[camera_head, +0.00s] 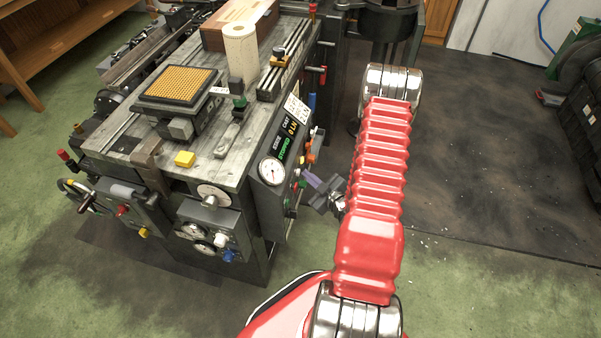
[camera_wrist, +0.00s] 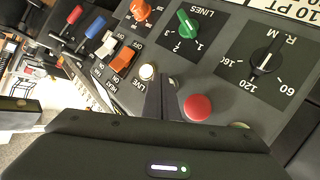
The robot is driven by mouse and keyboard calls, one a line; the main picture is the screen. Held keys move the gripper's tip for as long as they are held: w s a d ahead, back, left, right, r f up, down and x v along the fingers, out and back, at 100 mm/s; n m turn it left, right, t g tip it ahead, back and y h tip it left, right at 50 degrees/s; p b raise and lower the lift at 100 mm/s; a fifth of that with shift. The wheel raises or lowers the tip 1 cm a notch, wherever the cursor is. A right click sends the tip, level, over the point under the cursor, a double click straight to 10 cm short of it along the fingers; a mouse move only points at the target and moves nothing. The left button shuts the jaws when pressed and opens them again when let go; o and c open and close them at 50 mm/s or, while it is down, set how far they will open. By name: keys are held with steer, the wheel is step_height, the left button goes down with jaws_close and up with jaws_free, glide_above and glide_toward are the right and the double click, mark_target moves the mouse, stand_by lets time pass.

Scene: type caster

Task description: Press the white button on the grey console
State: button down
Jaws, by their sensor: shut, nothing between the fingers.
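The grey console (camera_wrist: 222,58) fills much of the wrist view, and its dark sloping face (camera_head: 272,196) shows in the head view on the near right side of the machine. The small round white button (camera_wrist: 148,71) sits on it, left of the fingertips in the wrist view, by the LIVE lettering. My gripper (camera_wrist: 162,82) is shut and empty, its fingertips close beside the white button. I cannot tell whether they touch the panel. In the head view my gripper (camera_head: 311,183) is at the console's right side.
A red button (camera_wrist: 197,107) lies right of my fingers. Orange and white rocker switches (camera_wrist: 121,57), a green knob (camera_wrist: 187,22), a black knob (camera_wrist: 266,62) and an orange knob (camera_wrist: 140,9) surround the spot. Open floor (camera_head: 470,170) lies right of the machine.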

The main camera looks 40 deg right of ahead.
steer(key=shift+s, duration=0.1)
steer(key=s+d, duration=0.3)
steer(key=s, duration=0.1)
steer(key=shift+s+d, duration=0.3)
steer(key=shift+d, duration=0.05)
stand_by(1.0)
